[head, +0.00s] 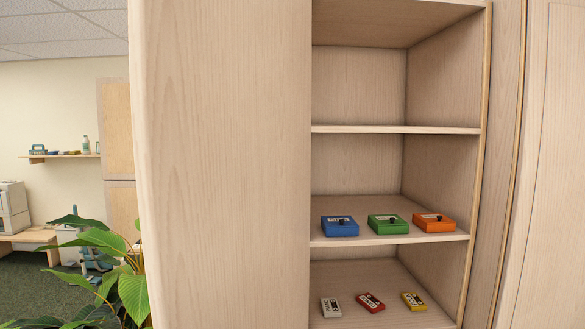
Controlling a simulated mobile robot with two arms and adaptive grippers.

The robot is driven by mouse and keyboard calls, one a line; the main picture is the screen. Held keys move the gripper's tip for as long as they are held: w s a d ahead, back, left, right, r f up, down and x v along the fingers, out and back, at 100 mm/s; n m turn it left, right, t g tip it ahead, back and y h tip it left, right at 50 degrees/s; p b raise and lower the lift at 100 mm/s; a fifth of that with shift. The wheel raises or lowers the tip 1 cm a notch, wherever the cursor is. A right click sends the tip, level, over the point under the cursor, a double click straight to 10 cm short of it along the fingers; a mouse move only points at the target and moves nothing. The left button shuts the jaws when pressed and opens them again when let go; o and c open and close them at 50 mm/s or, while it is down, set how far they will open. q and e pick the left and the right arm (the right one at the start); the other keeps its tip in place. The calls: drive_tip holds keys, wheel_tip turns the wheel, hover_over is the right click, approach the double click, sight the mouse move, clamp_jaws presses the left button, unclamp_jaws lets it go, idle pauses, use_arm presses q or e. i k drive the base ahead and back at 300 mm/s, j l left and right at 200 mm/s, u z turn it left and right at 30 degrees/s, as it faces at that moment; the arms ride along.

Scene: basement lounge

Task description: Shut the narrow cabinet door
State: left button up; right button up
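The narrow cabinet stands open in the head view, with its shelves (345,129) in plain sight. A tall pale wood panel (225,165), which looks like the cabinet door swung open toward me, fills the area left of the opening. Its thick rounded near edge (141,165) is at the left and its far side meets the opening. I see no handle on it. Its top and bottom are out of frame. Neither of my grippers is in view.
Blue (339,226), green (388,224) and orange (433,222) boxes sit on a shelf; white (330,307), red (370,302) and yellow (413,301) cassette-like items lie below. A closed-looking wood panel (555,165) stands right. A leafy plant (110,265) is close left of the door.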

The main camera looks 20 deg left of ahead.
sight(221, 96)
drive_tip(key=j+z, duration=0.1)
drive_tip(key=j, duration=0.7)
drive_tip(key=k+j, duration=0.1)
drive_tip(key=j, duration=0.75)
drive_tip(key=z, duration=0.05)
